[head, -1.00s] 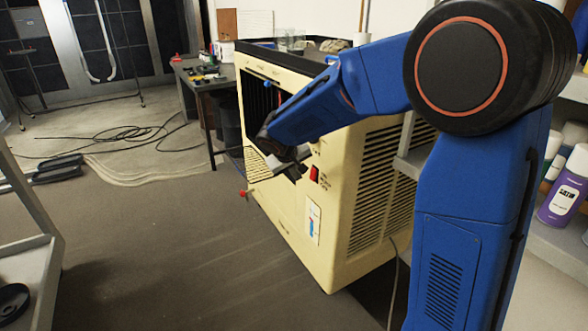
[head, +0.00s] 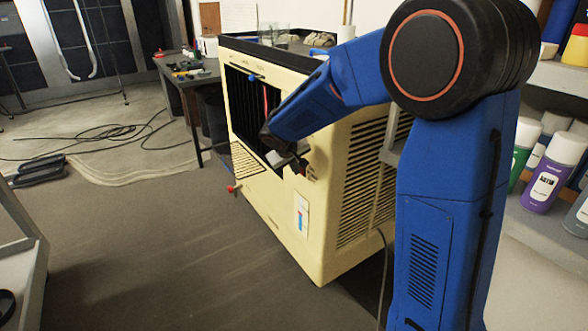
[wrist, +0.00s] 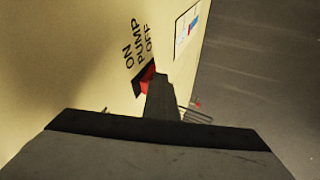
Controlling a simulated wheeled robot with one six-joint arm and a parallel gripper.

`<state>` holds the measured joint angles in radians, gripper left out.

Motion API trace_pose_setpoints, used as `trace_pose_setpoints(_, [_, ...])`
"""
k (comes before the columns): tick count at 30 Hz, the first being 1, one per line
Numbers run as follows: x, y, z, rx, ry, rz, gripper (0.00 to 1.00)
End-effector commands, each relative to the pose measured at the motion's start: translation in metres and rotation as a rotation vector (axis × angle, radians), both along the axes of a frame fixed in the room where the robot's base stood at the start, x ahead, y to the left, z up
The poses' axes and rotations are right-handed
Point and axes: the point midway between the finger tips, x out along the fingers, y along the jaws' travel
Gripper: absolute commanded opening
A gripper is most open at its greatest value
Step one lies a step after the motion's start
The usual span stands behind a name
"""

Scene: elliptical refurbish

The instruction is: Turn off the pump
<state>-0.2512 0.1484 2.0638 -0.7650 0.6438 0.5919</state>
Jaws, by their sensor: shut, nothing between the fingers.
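The cream machine (head: 277,200) stands ahead, its front panel facing left. In the wrist view, the panel (wrist: 70,60) carries the printed words ON, PUMP and OFF beside a red rocker switch (wrist: 147,78) in a black surround. My gripper (head: 300,166) is shut and empty at the panel's upper right. Its fingertips (wrist: 160,82) overlap the red switch in the wrist view and hide part of it. I cannot tell whether they touch it. In the head view, the switch is hidden behind my gripper.
A red knob (head: 231,188) sticks out low on the machine's front. A grey shelf with spray cans (head: 551,172) stands at right, and a grey cart (head: 22,265) at left. Cables (head: 95,140) lie on the far floor. The floor before the machine is clear.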

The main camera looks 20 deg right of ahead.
Motion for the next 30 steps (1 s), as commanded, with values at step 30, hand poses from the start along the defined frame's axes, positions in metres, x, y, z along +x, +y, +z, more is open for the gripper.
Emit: trace_pose_setpoints(30, [0.0, 0.0, 0.017, -0.001, -0.001, 0.0, 0.0])
